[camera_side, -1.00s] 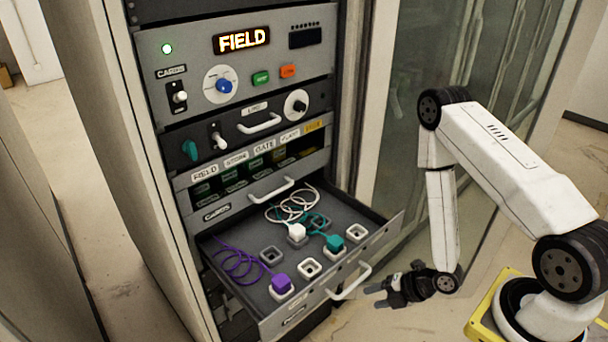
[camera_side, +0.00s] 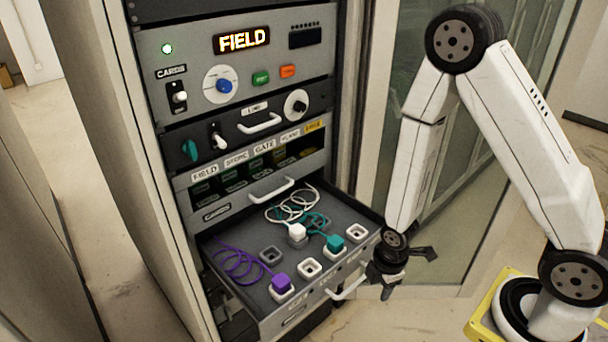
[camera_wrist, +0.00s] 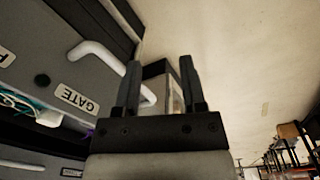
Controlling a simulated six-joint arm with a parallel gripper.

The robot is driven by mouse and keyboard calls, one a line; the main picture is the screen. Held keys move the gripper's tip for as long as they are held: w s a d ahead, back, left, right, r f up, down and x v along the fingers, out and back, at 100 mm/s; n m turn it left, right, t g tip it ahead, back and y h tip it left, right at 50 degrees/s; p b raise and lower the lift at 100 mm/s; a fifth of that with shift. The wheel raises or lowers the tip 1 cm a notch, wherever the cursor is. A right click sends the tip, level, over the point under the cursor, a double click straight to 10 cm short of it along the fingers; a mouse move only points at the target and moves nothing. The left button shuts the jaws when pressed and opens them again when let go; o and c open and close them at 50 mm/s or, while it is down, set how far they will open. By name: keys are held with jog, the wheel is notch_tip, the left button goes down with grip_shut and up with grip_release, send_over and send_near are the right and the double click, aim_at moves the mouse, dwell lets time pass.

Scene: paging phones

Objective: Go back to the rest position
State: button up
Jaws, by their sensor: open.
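My gripper (camera_side: 408,270) is open and empty in the side view, just right of the open drawer's front. It also shows in the wrist view (camera_wrist: 160,82), its two dark fingers spread with nothing between them. The drawer (camera_side: 335,215) is pulled out of the rack, with a white handle (camera_side: 348,284) on its front.
The rack's upper panel (camera_side: 190,52) shows a lit FIELD display (camera_side: 241,40), knobs and buttons. A row of labelled card slots (camera_side: 250,165) sits above the drawer. A glass-panelled door (camera_side: 400,60) stands behind my arm. Floor is clear below the gripper.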

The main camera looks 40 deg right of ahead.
notch_tip(320, 180, up, 17)
jog(key=w+d+m+t, duration=0.1)
jog(key=m+t, duration=0.1)
jog(key=m, duration=1.1)
jog(key=shift+w+d+m, duration=0.15)
jog(key=shift+w+m, duration=0.15)
jog(key=shift+w, duration=0.1)
